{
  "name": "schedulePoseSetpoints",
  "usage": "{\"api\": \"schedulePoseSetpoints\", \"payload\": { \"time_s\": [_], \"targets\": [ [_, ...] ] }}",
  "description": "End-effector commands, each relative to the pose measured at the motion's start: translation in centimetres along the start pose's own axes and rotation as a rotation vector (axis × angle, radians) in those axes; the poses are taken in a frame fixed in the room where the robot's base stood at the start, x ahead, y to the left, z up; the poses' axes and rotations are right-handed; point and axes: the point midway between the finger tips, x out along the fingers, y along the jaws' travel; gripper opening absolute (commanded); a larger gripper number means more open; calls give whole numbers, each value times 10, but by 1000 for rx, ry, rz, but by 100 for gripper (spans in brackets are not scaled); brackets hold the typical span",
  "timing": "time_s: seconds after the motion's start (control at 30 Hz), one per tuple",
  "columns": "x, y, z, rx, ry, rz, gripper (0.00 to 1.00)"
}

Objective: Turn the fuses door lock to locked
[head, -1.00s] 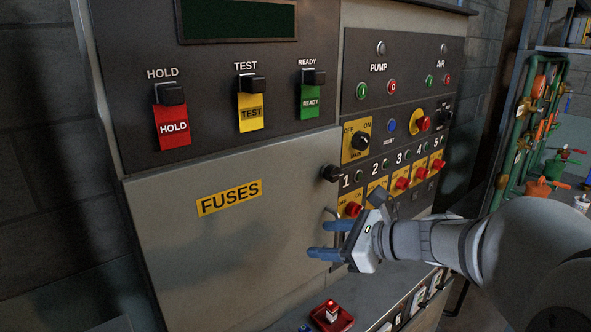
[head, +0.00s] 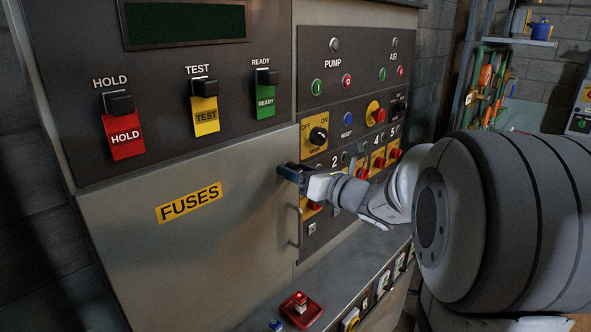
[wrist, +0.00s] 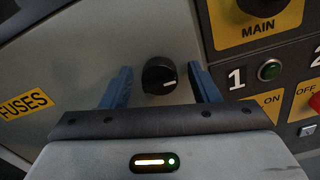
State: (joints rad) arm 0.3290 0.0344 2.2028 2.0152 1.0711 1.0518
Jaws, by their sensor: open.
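The fuses door (head: 215,235) is a grey panel with a yellow FUSES label (head: 188,203); it looks closed. Its lock is a round black knob (wrist: 160,76) with a white pointer line, seen in the wrist view. The line points to the right, tilted slightly up. My gripper (wrist: 160,88) is open, with one blue finger on each side of the knob. I cannot tell whether the fingers touch it. In the head view my gripper (head: 290,172) is at the door's upper right edge and hides the knob.
A vertical door handle (head: 295,228) is just below my gripper. A ledge below holds a red button box (head: 301,310). The door's front is clear.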

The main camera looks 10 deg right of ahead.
Motion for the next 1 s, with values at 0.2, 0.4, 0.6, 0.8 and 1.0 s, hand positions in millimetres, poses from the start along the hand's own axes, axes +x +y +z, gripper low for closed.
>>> {"api": "schedulePoseSetpoints", "payload": {
  "time_s": [0.2, 0.4, 0.6, 0.8, 1.0],
  "targets": [
    [4, 0, 0, 0, 0, -1, 55],
    [4, 0, 0, 0, 0, 0, 47],
    [4, 1, 0, -1, 0, 1, 31],
    [4, 1, 0, -1, 1, 1, 14],
    [4, 1, -1, -7, 1, 1, 11]
  ]
}}
